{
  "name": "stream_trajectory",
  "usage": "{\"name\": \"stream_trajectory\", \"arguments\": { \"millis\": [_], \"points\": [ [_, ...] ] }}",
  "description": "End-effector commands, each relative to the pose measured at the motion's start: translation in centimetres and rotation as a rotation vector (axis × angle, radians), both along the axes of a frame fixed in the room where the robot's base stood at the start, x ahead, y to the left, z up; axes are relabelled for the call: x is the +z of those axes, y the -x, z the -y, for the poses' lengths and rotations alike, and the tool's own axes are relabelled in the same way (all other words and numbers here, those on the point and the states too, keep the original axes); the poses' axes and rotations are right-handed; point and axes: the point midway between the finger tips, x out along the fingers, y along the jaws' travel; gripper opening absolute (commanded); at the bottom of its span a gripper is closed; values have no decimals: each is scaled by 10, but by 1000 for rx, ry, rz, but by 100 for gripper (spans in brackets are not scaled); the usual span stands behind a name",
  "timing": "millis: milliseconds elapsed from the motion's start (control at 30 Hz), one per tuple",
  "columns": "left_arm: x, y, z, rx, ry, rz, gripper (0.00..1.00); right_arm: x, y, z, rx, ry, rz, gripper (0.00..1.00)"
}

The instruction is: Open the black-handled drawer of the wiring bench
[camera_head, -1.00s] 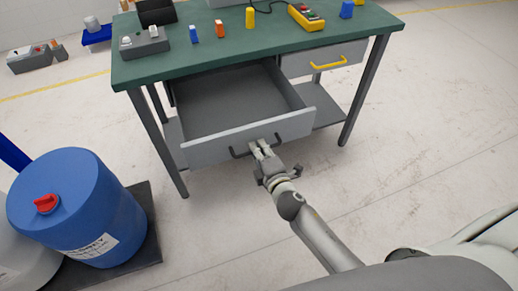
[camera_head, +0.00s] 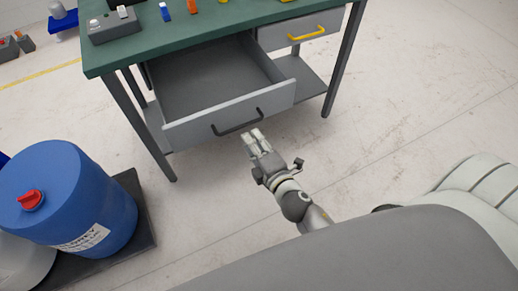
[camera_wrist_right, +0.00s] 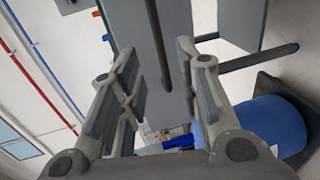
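The wiring bench (camera_head: 150,45) has a green top and grey legs. Its black-handled drawer (camera_head: 180,135) on the left stands pulled far out, and its inside looks empty. The black handle (camera_head: 238,128) is on the drawer's front. My right gripper (camera_head: 252,138) is just in front of and below the handle, apart from it, with nothing between its fingers. In the right wrist view the fingers (camera_wrist_right: 160,85) are spread, with the drawer front and the dark handle (camera_wrist_right: 158,50) beyond them. My left gripper is not in view.
A drawer with a yellow handle (camera_head: 306,33) is shut at the bench's right. A blue drum (camera_head: 75,200) stands on a dark pallet (camera_head: 140,215) at the left. The floor to the right is clear.

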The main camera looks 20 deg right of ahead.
Motion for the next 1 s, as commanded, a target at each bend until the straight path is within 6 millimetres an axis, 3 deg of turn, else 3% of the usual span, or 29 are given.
{"name": "stream_trajectory", "arguments": {
  "millis": [100,300,867,1000],
  "points": [
    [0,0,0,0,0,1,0,3,17,0,0,-3,-1,32],
    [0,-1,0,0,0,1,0,7,30,1,0,1,1,32],
    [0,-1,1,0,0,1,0,7,32,1,1,0,1,32],
    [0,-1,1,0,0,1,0,-8,33,1,-3,-24,-29,32]
  ]
}}
